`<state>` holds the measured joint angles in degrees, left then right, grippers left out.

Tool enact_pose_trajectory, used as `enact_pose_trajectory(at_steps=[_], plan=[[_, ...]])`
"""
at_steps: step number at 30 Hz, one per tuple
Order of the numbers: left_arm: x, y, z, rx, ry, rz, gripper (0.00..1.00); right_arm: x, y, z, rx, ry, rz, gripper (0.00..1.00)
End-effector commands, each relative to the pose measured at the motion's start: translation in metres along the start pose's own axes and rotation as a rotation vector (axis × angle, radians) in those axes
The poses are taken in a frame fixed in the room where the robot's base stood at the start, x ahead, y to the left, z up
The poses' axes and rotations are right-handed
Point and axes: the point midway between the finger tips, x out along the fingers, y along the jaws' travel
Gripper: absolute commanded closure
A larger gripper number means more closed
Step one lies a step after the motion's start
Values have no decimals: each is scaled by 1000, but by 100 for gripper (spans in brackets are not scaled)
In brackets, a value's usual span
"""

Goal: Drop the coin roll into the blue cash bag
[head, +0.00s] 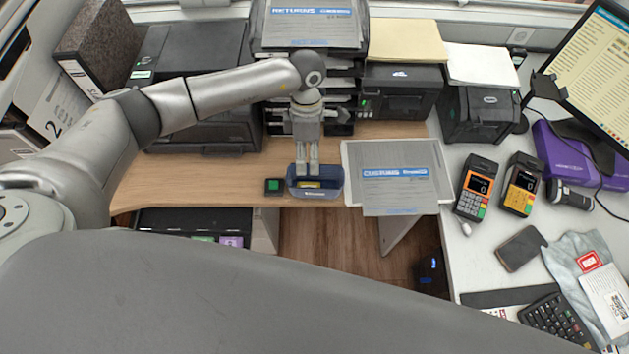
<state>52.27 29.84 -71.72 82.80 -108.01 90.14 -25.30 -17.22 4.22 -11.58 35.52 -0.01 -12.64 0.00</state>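The blue cash bag (333,190) sits open-topped at the front edge of the wooden counter, in the middle of the head view. My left gripper (307,172) points straight down over it, with its fingertips at or just inside the bag's opening. A small yellow piece (310,184) shows at the fingertips within the bag's outline; it may be the coin roll. The two fingers are a little apart, but whether they grip the yellow piece cannot be made out. My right gripper is out of view.
A small dark box with a green top (273,186) stands just left of the bag. A customs envelope (396,176) lies to the right, over the counter edge. Printers (400,88) and a paper tray stack stand behind. Two card terminals (476,187) are farther right.

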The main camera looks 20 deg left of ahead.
Motion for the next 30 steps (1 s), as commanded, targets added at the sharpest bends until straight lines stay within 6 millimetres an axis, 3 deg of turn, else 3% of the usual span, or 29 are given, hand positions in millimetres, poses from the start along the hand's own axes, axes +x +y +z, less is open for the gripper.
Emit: enact_pose_trajectory(at_steps=[13,24,30], plan=[[-8,1,0,-1,1,2,50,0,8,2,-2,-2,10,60],[-82,1,0,0,-1,4,50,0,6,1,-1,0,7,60],[-111,0,0,0,0,1,50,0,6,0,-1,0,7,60]])
